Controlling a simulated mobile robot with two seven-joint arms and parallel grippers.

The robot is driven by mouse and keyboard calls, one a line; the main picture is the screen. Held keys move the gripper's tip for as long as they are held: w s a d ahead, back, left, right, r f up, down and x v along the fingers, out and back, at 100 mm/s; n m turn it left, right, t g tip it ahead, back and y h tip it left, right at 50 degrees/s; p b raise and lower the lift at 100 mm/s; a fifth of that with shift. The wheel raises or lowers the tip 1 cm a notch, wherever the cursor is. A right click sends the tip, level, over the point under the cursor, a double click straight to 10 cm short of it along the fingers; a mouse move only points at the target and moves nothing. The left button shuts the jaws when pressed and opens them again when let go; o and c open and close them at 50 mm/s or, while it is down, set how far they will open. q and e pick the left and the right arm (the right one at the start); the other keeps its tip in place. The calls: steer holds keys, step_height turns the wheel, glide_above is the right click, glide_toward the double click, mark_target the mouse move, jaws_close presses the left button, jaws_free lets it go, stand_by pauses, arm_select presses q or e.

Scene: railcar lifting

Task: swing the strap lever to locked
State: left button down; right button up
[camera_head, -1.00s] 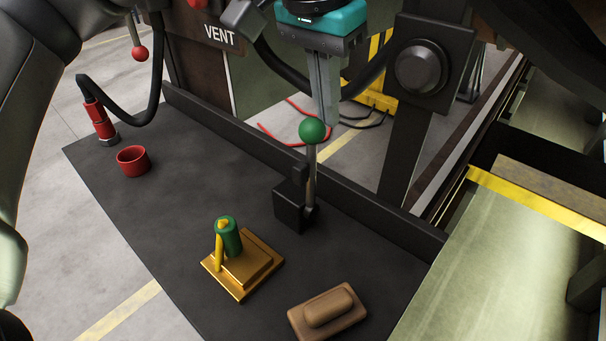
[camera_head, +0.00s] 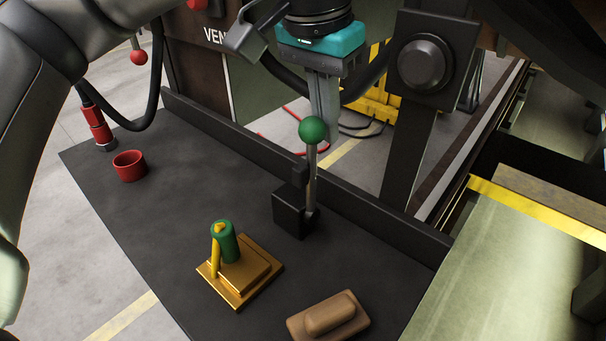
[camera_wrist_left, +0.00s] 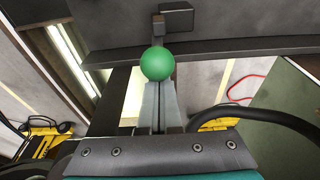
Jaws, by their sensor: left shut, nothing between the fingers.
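The lever with a green ball knob (camera_head: 312,130) stands nearly upright on a thin metal rod in a black block (camera_head: 292,212) on the dark bench. The knob also shows in the left wrist view (camera_wrist_left: 158,64), just beyond my fingertips. My left gripper (camera_head: 326,116) comes down from above with its fingers together and empty, right beside and partly behind the knob. In the left wrist view, the shut fingers (camera_wrist_left: 158,98) point at the knob. I cannot tell whether they touch it. My right gripper is not in view.
A brass block with a green and yellow handle (camera_head: 240,275) and a brown block (camera_head: 328,316) sit in front on the dark bench (camera_head: 160,220). A red cup (camera_head: 130,166) stands at the left. A dark post with a round knob (camera_head: 426,64) rises right of my gripper.

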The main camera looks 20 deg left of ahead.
mark_target(305, 127)
arm_select(q)
steer(key=shift+s, duration=0.1)
steer(key=shift+s+a+r, duration=0.1)
steer(key=shift+s+a, duration=0.2)
steer(key=shift+s, duration=0.45)
steer(key=shift+s+b, duration=0.1)
steer(key=shift+b, duration=0.2)
steer(key=shift+s+a, duration=0.3)
steer(key=shift+s, duration=0.45)
steer(key=shift+s+b, duration=0.15)
steer(key=shift+b, duration=0.2)
steer(key=shift+s+a+b, duration=0.3)
steer(key=shift+s, duration=0.35)
steer(key=shift+s, duration=0.1)
